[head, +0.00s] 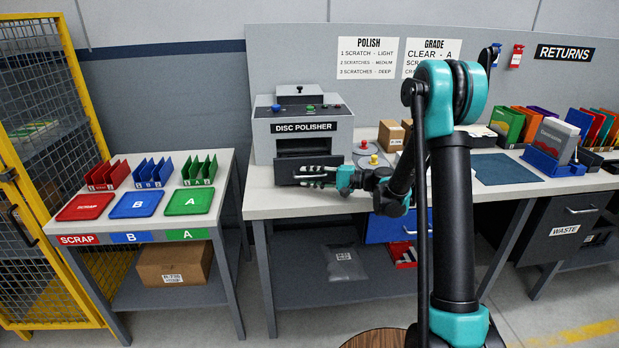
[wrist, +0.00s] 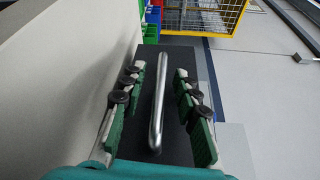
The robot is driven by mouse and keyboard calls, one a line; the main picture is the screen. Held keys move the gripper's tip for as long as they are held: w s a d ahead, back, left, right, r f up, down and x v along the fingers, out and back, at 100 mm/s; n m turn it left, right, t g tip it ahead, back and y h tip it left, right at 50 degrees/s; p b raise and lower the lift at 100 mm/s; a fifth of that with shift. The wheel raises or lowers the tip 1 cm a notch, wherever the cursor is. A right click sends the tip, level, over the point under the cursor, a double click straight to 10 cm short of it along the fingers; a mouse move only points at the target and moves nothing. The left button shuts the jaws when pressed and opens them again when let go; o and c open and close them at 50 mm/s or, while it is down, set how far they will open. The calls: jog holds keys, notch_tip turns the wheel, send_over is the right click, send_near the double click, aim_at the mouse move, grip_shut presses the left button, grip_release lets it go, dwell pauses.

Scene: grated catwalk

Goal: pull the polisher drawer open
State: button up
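The grey disc polisher (head: 262,140) stands on the workbench in the head view, with a dark slot in its front. Its dark drawer front (head: 284,168) is low on the machine, partly covered by my gripper (head: 310,175). In the wrist view the drawer front (wrist: 178,135) is a dark panel with a silver bar handle (wrist: 158,105). My gripper (wrist: 158,82) is open, with one green-padded finger on each side of the handle. A gap shows between each finger and the bar. I cannot tell if the drawer is fully shut.
Red and yellow knobbed discs (head: 364,148) sit right of the polisher, near my wrist. Small cardboard boxes (head: 390,134) stand behind them. A side table (head: 225,205) with red, blue and green trays is at left, beside a yellow mesh cage (head: 30,150). Floor between table and bench is clear.

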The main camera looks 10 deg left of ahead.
jog(key=d, duration=0.4)
jog(key=s+d, duration=0.1)
jog(key=d, duration=0.3)
jog(key=d+r, duration=0.1)
jog(key=d, duration=0.3)
jog(key=shift+s, duration=0.35)
jog(key=shift+s+a, duration=0.1)
jog(key=shift+s+f, duration=0.1)
jog(key=shift+s, duration=0.2)
jog(key=s+d+f+n+h, duration=0.1)
jog(key=s+d+f+h, duration=0.2)
jog(key=s, duration=0.6)
jog(key=s+d+f+n+t+h, duration=0.1)
jog(key=s+d+f+h, duration=0.3)
jog(key=s+d+h, duration=0.4)
jog(key=s+d+f+n+h, duration=0.1)
jog(key=s+d+f+h, duration=0.2)
jog(key=s+d+h, duration=0.2)
jog(key=s+d, duration=0.3)
jog(key=s, duration=0.2)
jog(key=shift+d+f+n+t+h, duration=0.2)
jog(key=shift+f+n+t+h, duration=0.05)
jog(key=shift+n+t+h, duration=0.15)
